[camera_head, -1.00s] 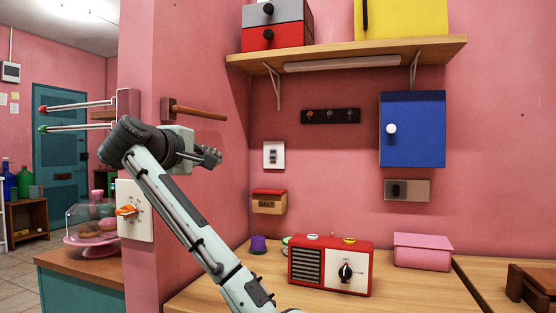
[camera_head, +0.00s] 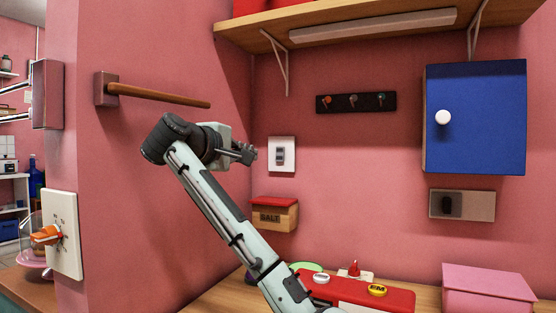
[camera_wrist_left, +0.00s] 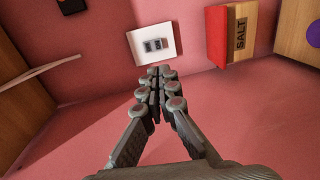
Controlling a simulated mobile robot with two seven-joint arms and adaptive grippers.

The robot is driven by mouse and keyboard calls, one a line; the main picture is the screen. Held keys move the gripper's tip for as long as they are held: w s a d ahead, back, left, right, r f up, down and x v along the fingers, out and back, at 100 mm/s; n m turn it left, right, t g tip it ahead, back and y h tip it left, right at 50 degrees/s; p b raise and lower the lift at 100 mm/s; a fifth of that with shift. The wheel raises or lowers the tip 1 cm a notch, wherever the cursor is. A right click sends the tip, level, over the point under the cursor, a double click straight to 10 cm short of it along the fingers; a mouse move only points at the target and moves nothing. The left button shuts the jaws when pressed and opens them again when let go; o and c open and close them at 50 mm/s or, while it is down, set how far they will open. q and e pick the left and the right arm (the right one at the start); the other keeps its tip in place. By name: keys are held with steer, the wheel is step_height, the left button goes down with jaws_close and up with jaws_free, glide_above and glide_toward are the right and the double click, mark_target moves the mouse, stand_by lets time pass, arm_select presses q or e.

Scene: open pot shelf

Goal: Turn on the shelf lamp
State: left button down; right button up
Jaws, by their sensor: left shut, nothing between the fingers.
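A long pale lamp strip (camera_head: 370,26) is fixed under the wooden shelf; I see no clear glow from it. A white wall switch (camera_head: 281,154) with a grey rocker is on the pink wall below the shelf. A second, grey plate with a dark knob (camera_head: 462,205) is under the blue cabinet. My left gripper (camera_head: 250,154) is shut and empty, just left of the white switch in the head view. In the left wrist view the closed fingertips (camera_wrist_left: 158,76) point toward the white switch (camera_wrist_left: 154,45), seemingly apart from it. My right gripper is out of view.
A wooden peg (camera_head: 160,96) sticks out above my left arm. A salt box (camera_head: 273,214) hangs below the white switch. A hook rail (camera_head: 356,102) and a blue cabinet (camera_head: 474,117) are to the right. A red radio (camera_head: 360,291) and pink box (camera_head: 488,288) stand on the counter.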

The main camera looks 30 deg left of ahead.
mark_target(278, 159)
arm_select(q)
steer(key=shift+s, duration=0.15)
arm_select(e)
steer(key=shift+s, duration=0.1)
arm_select(q)
steer(key=w, duration=0.4)
steer(key=w+f+p, duration=0.1)
steer(key=w, duration=0.3)
steer(key=w+p, duration=0.1)
steer(key=w, duration=0.3)
steer(key=shift+w+a+f, duration=0.2)
steer(key=shift+w+a, duration=0.15)
steer(key=shift+w, duration=0.05)
steer(key=shift+w+f, duration=0.15)
steer(key=shift+w, duration=0.5)
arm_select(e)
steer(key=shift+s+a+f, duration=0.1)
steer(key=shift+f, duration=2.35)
arm_select(q)
steer(key=shift+a, duration=0.1)
